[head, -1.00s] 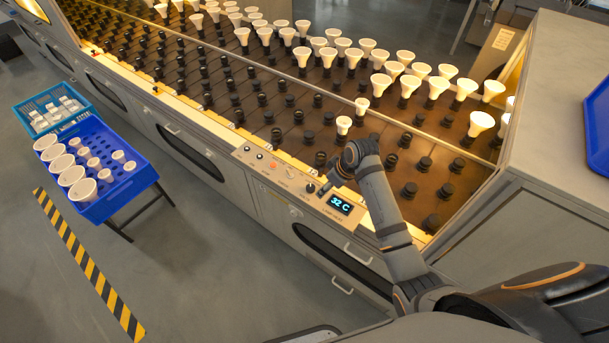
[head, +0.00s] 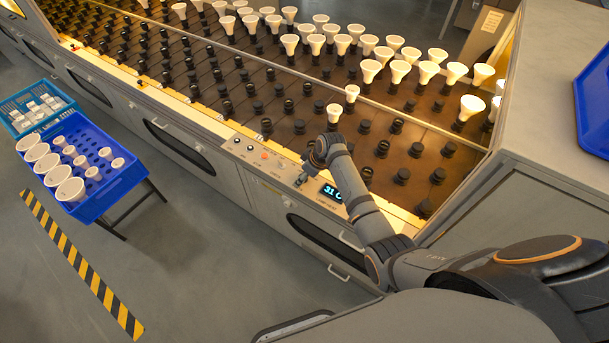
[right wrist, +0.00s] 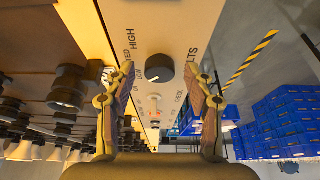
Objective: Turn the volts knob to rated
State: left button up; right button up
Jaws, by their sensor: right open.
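The volts knob (right wrist: 159,68) is a round black knob on the pale control panel (right wrist: 178,22). It shows in the right wrist view beside the printed words VOLTS, HIGH, LOW and a partly hidden RATED. A small pale mark lies at its lower left edge; I cannot clearly tell its setting. My right gripper (right wrist: 160,84) is open, with one finger on each side of the knob and gaps between. My left gripper is out of view.
A lit display (head: 332,193), partly hidden by my arm, sits on the panel. An orange button (head: 264,155) is further left. Behind is a rack of sockets with several white bulbs (head: 370,70). A blue crate (head: 118,187) with bulbs stands at left.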

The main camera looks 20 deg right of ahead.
grip_shut()
jog(key=shift+a+r+m+h+p, duration=0.1)
jog(key=shift+r+m+h+p, duration=0.2)
jog(key=shift+m+p, duration=1.3)
jog(key=shift+p, duration=0.45)
jog(key=shift+a+f+m+t+h+p, duration=0.15)
jog(key=shift+m+t+h+p, duration=0.25)
jog(key=shift+m+h+p, duration=0.55)
jog(key=shift+f+m+p, duration=0.15)
jog(key=shift+m+p, duration=0.2)
jog(key=shift+m, duration=0.9)
jog(key=shift+h, duration=0.25)
